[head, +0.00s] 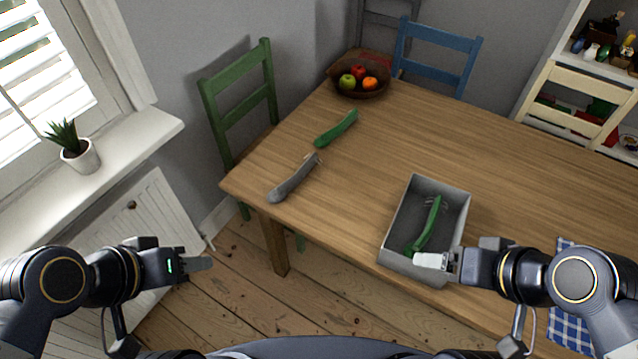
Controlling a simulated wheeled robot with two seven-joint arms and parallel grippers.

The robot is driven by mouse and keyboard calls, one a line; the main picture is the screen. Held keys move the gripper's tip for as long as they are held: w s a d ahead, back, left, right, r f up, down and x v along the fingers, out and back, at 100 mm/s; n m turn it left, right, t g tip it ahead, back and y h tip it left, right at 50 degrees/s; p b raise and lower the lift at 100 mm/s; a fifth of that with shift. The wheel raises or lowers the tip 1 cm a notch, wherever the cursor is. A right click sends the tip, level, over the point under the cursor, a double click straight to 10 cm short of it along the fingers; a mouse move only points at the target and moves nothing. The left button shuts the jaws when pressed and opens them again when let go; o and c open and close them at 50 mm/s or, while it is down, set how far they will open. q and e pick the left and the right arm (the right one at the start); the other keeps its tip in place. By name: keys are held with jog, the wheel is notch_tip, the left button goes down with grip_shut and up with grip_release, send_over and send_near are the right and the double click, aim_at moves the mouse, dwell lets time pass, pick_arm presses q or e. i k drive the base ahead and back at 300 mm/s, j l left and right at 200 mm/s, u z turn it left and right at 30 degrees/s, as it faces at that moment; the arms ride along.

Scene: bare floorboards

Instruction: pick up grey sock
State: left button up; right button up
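A long grey thing (293,181) lies on the wooden table near its left corner. It has a thick rounded body and thin prongs at its upper end, and looks more like a utensil than a sock. I see no clear sock. My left gripper (200,264) is over the floor, left of the table and apart from the grey thing. It points right and looks empty, but its fingers overlap, so its opening is unclear. My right gripper (434,261) is at the near right edge of the grey tray, pointing left.
The table (500,190) has a grey tray (390,225) holding a green utensil (428,226). Another green utensil (337,129) lies beyond the grey thing. A fruit bowl (345,93) stands at the far corner. A green chair (240,105) stands left; a blue checked cloth (566,330) is at right.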

aim_at(278, 194)
jog(key=i+j+z, duration=0.2)
jog(key=i+j, duration=0.15)
jog(key=j, duration=0.25)
jog(key=i+j+z, duration=0.1)
jog(key=j, duration=0.25)
jog(key=i+j+z, duration=0.1)
jog(key=j, duration=0.25)
jog(key=i+j+z, duration=0.1)
jog(key=i+j, duration=0.15)
jog(key=j, duration=0.1)
